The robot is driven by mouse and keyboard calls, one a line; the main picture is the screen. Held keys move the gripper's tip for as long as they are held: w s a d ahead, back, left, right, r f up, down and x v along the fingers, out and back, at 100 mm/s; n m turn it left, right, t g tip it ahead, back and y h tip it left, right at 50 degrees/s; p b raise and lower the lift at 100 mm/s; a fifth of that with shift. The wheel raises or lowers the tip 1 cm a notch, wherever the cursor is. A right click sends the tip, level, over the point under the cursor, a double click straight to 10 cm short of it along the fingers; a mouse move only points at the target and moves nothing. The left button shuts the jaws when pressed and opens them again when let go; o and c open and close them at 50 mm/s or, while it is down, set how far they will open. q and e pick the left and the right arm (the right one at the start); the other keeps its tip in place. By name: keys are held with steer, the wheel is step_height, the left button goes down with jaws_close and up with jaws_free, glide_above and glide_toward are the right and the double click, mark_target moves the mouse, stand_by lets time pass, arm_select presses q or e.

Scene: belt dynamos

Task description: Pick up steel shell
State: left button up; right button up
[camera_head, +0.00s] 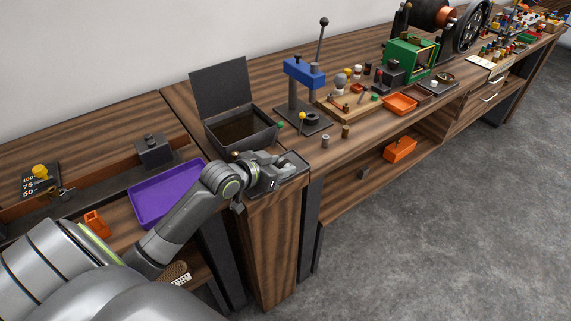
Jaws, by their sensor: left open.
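A small grey steel-looking cylinder (325,141) stands upright on the wooden bench near its front edge, with a brass-coloured cylinder (345,131) to its right. The grey one looks like the steel shell, but it is too small to be sure. My left gripper (287,168) is over a small dark tray (297,181) at the bench's front corner, left of and apart from the grey cylinder. Its jaws are open; the gripper partly hides the tray and anything beneath the fingers. My right gripper is out of view.
An open dark box (212,137) stands behind my left gripper. A blue-headed press (303,72) with a tall lever stands behind the cylinders. A purple tray (150,205) lies under my arm's left side. Orange trays (400,104) and a green machine (408,60) are farther right.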

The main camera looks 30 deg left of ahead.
arm_select(q)
steer(key=c, duration=0.8)
steer(key=shift+o, duration=0.2)
steer(key=shift+r, duration=0.15)
